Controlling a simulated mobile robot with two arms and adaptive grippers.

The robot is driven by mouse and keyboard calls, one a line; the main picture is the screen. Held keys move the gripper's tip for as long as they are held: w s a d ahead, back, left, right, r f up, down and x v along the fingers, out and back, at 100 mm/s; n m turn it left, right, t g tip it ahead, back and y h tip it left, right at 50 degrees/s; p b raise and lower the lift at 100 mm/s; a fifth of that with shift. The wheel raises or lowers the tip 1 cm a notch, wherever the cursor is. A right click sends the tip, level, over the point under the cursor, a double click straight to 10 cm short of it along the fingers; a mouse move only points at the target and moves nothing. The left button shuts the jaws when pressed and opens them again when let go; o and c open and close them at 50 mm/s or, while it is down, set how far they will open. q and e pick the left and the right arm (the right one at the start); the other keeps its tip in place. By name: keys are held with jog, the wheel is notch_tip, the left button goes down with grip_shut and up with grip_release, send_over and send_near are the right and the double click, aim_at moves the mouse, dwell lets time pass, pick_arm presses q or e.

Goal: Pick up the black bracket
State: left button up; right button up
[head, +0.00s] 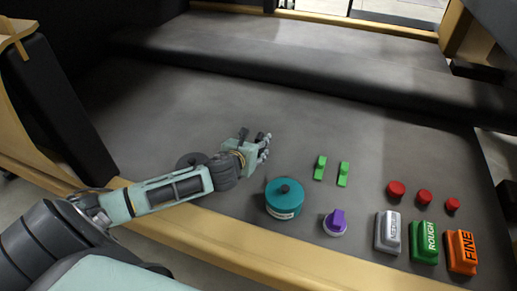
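I cannot make out a black bracket clearly in the head view. My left gripper (265,147) reaches in from the left over the grey surface, pointing right. Its fingers are small and dark here, so I cannot tell how far apart they are or whether anything is between them. My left arm and hand hide part of the surface behind them. My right gripper is not in view.
On the grey surface (330,120) right of my gripper are a teal round container (284,200), a purple knob (335,222), two green pieces (320,168), several red buttons (396,188) and blocks marked MEDIUM (388,232), ROUGH (424,242) and FINE (462,251). The back is clear.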

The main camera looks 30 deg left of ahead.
pick_arm(q)
jog(key=shift+w, duration=0.15)
jog(key=shift+c, duration=0.6)
grip_shut()
